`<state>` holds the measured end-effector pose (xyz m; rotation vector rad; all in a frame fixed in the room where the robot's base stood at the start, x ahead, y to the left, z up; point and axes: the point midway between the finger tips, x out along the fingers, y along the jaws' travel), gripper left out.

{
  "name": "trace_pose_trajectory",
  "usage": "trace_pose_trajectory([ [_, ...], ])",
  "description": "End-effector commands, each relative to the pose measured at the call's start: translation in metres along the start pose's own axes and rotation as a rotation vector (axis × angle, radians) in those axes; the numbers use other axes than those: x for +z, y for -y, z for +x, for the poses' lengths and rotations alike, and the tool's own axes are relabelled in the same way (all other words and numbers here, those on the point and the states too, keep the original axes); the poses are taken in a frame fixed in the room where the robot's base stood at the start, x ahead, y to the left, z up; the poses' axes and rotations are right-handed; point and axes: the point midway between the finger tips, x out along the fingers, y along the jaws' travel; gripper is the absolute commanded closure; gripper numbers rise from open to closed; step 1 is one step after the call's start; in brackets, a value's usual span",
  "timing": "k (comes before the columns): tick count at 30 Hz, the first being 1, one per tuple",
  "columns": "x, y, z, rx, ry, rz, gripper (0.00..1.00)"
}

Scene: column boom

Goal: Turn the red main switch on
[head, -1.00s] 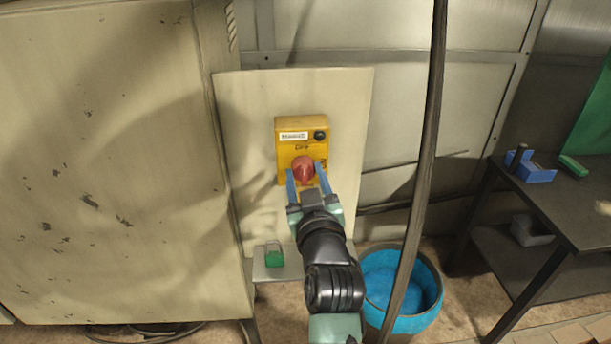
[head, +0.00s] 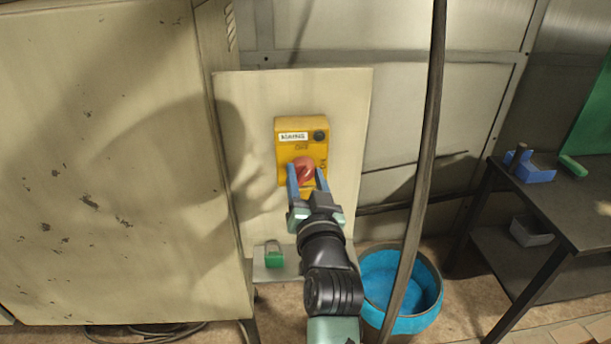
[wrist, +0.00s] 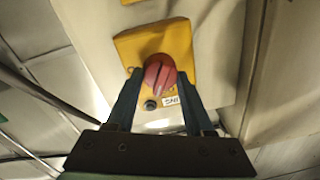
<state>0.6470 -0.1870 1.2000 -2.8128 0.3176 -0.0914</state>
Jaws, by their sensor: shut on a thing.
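The red main switch (head: 304,169) is a round knob on a yellow box (head: 287,151) fixed to a pale upright panel (head: 245,120). The box carries a white label and a small dark round button above the knob. My gripper (head: 306,175) reaches up to the box with its blue fingers on either side of the knob, shut on it. The fingers hide the knob's sides.
A green padlock-like object (head: 274,257) is on a small ledge below the panel. A blue bucket (head: 384,275) stands at lower right, with a dark hanging cable (head: 424,150) in front. A dark table (head: 560,205) with blue and green items is at right.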

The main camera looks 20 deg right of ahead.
Motion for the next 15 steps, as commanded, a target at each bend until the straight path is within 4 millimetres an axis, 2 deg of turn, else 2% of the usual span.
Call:
trace_pose_trajectory([
  [15, 0.0000, 0.0004, -0.0001, 0.006, -0.025, 0.492, 1.00],
])
